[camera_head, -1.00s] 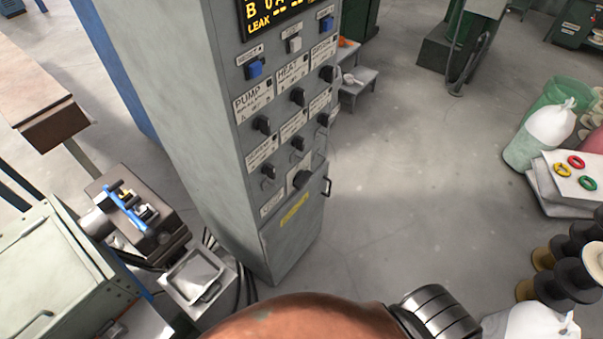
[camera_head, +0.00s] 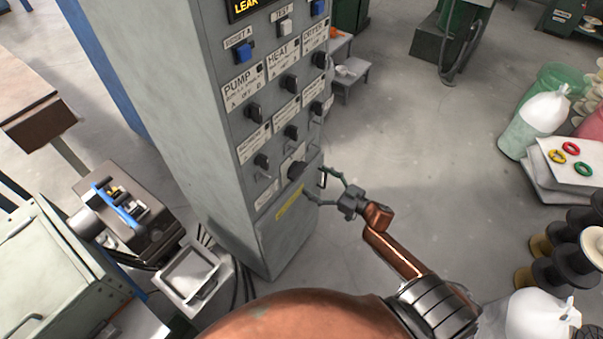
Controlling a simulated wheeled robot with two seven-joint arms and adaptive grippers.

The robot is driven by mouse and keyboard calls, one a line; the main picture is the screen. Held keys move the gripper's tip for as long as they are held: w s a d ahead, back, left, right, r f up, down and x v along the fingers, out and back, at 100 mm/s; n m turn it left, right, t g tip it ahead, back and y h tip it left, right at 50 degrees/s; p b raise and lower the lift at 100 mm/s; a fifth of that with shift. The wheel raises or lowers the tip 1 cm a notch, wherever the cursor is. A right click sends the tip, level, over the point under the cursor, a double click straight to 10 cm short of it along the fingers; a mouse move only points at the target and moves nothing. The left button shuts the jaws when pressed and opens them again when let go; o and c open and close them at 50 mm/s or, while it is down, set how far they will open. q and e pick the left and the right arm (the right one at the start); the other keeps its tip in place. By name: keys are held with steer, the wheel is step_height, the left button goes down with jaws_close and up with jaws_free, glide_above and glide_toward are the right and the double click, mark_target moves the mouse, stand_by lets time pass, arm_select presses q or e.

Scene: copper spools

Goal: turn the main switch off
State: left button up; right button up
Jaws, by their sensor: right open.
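The grey control cabinet (camera_head: 215,150) stands in the middle of the view. I cannot tell whether a fingertip touches the panel. The gripper is empty. My left gripper is not in view.
Above the knob are smaller switches labelled PUMP and HEAT and a blue button (camera_head: 244,53). A yellow label (camera_head: 289,206) sits below. A grey machine (camera_head: 125,215) stands at the left. Floor between is clear.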

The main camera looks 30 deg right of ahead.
mark_target(302, 173)
steer(key=x, duration=0.5)
steer(key=shift+w, duration=0.15)
steer(key=shift+w+a, duration=0.15)
steer(key=shift+w, duration=0.2)
steer(key=shift+w+a+f, duration=0.1)
steer(key=shift+w+a, duration=0.05)
steer(key=shift+w, duration=0.15)
steer(key=shift+c, duration=0.4)
steer(key=c, duration=1.1)
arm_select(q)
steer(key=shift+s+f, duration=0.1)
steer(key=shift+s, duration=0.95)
